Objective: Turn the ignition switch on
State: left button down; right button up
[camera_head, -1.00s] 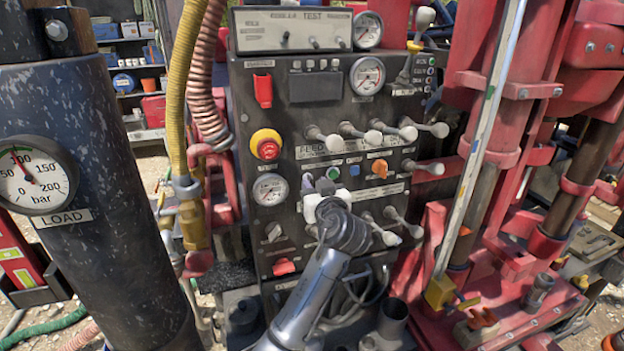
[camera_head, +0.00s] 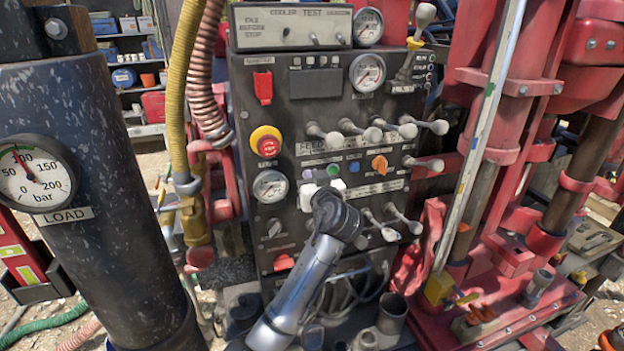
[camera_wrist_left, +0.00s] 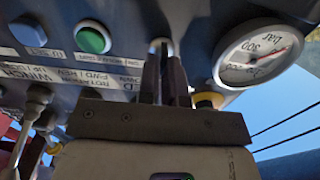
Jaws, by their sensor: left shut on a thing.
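The dark control panel (camera_head: 325,110) stands in the middle of the head view. The ignition switch (camera_wrist_left: 161,46) shows in the wrist view as a small, light, round piece on the panel, between the green button and the pressure gauge. My left gripper (camera_head: 309,180) is at the panel, left of the green button (camera_head: 333,171). In the wrist view the dark fingers (camera_wrist_left: 164,78) are close together and shut on the switch. The fingers and the white gripper body hide most of the switch. My right gripper is not in view.
A red emergency button (camera_head: 268,146) and a gauge (camera_head: 270,186) lie left of my gripper. An orange knob (camera_head: 379,165) is to the right. Levers (camera_head: 378,132) stick out above and to the right. The yellow hose (camera_head: 178,90) hangs at the left.

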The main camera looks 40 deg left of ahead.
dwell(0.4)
pick_arm(q)
jog(key=m+p, duration=0.2)
jog(key=m, duration=0.2)
jog(key=m+p, duration=0.3)
jog(key=m, duration=0.1)
jog(key=m+p, duration=0.3)
jog(key=m, duration=0.1)
jog(key=shift+w+d+f, duration=0.15)
jog(key=shift+w, duration=0.1)
dwell(0.4)
jog(key=c, duration=1.3)
grip_release()
jog(key=shift+d, duration=0.1)
